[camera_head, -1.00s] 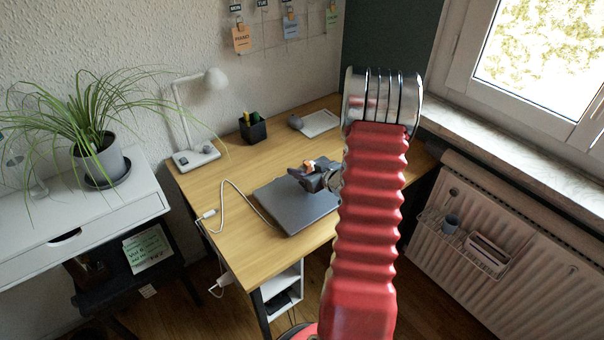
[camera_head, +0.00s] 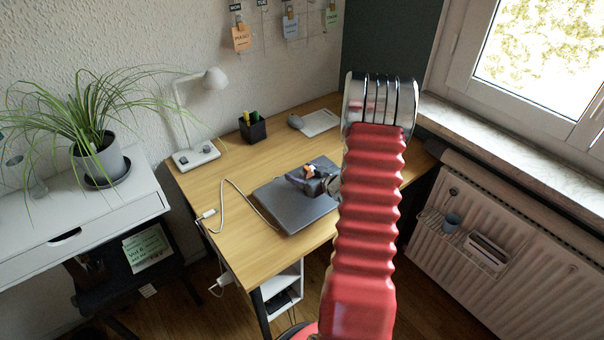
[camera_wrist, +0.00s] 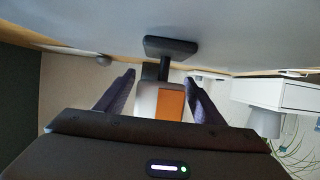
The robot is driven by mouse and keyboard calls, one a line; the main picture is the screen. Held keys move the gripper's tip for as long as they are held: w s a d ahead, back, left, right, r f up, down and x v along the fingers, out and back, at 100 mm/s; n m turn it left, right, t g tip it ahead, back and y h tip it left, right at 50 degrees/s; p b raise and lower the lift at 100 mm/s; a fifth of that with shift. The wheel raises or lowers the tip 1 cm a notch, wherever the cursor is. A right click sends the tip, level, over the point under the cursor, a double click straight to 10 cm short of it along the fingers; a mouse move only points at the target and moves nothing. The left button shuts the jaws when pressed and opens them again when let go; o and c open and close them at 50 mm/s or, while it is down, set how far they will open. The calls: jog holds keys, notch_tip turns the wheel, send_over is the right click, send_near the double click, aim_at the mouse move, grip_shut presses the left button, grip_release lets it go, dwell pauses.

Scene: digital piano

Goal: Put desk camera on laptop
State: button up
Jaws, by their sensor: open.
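The closed grey laptop (camera_head: 290,209) lies on the wooden desk; its flat surface fills the top of the upside-down wrist view (camera_wrist: 230,30). The desk camera shows there as a grey body with an orange face (camera_wrist: 170,105), a short dark stem and a dark square base against the laptop's surface. I cannot tell surely whether the base touches. My gripper (camera_wrist: 160,78) is open, with one finger on each side of the camera's body. In the head view my gripper (camera_head: 302,180) is over the laptop's far part, and the small desk camera (camera_head: 308,171) is partly hidden by it.
A white lamp (camera_head: 195,157) and a black pen cup (camera_head: 253,128) stand at the back of the desk (camera_head: 215,185). A white cable (camera_head: 229,190) runs left of the laptop. A mouse (camera_head: 296,121) lies behind.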

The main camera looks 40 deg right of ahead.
jog(key=shift+s+r, duration=0.25)
jog(key=shift+s, duration=0.25)
jog(key=v, duration=1.1)
jog(key=shift+a, duration=0.1)
jog(key=w+a+r+g+h, duration=0.35)
jog(key=w+r, duration=0.25)
jog(key=r, duration=0.4)
jog(key=s+a+r, duration=0.1)
jog(key=a+r, duration=0.6)
jog(key=a, duration=0.2)
jog(key=s+a+r+g+y, duration=0.1)
jog(key=s+a, duration=0.5)
jog(key=a, duration=0.3)
jog(key=s+a+r+g+y, duration=0.2)
jog(key=s+a, duration=0.3)
jog(key=a, duration=0.4)
jog(key=s+a+r+n+g+y, duration=0.1)
jog(key=s+a+r+y, duration=0.1)
jog(key=s+a, duration=0.4)
jog(key=a, duration=0.3)
jog(key=shift+s, duration=0.35)
